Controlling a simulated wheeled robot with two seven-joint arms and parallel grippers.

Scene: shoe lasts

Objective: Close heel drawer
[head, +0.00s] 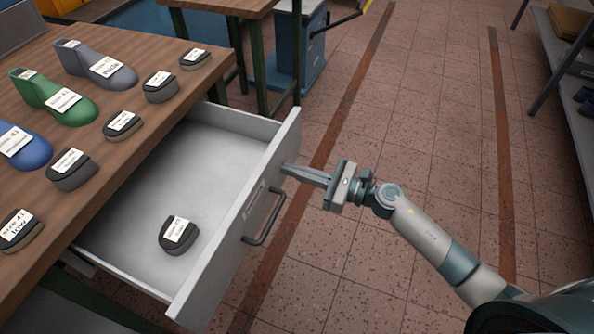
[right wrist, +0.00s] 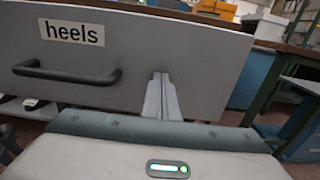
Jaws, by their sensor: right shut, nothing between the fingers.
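The heel drawer (head: 237,225) is pulled well out from under the wooden table in the head view. Its grey front has a dark bar handle (head: 266,218) and, in the right wrist view, a label reading "heels" (right wrist: 72,32). One dark heel (head: 178,235) with a white tag lies inside the drawer. My right gripper (head: 284,168) is shut and empty, with its fingertips at the drawer front, to the far side of the handle. The tips seem to touch the front or nearly so. It also shows in the right wrist view (right wrist: 160,78). My left gripper is out of view.
The wooden table (head: 45,205) holds several tagged heels and shoe lasts, including a green last (head: 55,97) and a blue last (head: 22,147). A blue cabinet (head: 298,55) stands behind. A shelf (head: 562,85) is at the right. The tiled floor between is clear.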

